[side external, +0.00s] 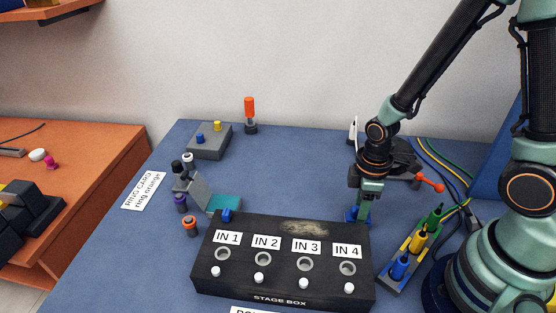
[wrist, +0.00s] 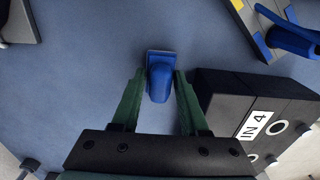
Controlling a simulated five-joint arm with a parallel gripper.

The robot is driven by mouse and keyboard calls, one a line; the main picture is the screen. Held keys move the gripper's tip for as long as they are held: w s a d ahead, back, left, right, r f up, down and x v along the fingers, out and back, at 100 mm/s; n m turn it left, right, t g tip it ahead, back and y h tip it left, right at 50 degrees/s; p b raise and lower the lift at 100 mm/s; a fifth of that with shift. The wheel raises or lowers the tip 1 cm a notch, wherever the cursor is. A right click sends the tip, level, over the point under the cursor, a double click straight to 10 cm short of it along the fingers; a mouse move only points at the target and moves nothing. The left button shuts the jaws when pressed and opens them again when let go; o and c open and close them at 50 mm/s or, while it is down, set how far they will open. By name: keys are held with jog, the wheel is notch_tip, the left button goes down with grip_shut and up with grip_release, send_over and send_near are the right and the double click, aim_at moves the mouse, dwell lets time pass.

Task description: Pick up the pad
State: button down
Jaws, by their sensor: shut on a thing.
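A small blue piece, which I take to be the pad (wrist: 159,82), has a rounded body and a flat square end. My gripper (wrist: 159,74) has one green finger on each side of it and is shut on it. In the side external view the pad (side external: 351,215) shows low down at the tips of my gripper (side external: 358,212), just behind the right end of the stage box. I cannot tell whether it touches the table.
The black stage box (side external: 285,263), with several labelled sockets, stands close to my gripper. A rack of coloured plugs (side external: 411,248) is to the right. A teal box (side external: 223,203) and a second small blue piece (side external: 226,215) are at the left.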

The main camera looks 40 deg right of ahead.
notch_tip(320, 180, up, 19)
dwell(0.4)
jog(key=shift+f, duration=0.1)
jog(key=c, duration=1)
grip_release()
grip_shut()
jog(key=w+a+f, duration=0.2)
jog(key=w+a, duration=0.5)
jog(key=w, duration=0.2)
jog(key=w+a+f, duration=0.3)
jog(key=w+a, duration=0.4)
jog(key=w, duration=0.2)
jog(key=w+a+f, duration=0.1)
jog(key=a+f, duration=0.1)
jog(key=w+a+f, duration=0.1)
jog(key=a+f, duration=0.1)
jog(key=a, duration=0.1)
jog(key=w+a+f, duration=0.1)
jog(key=a+f, duration=0.1)
jog(key=a, duration=0.1)
jog(key=shift+w+f, duration=0.2)
jog(key=shift+w, duration=0.2)
jog(key=shift+f, duration=2.7)
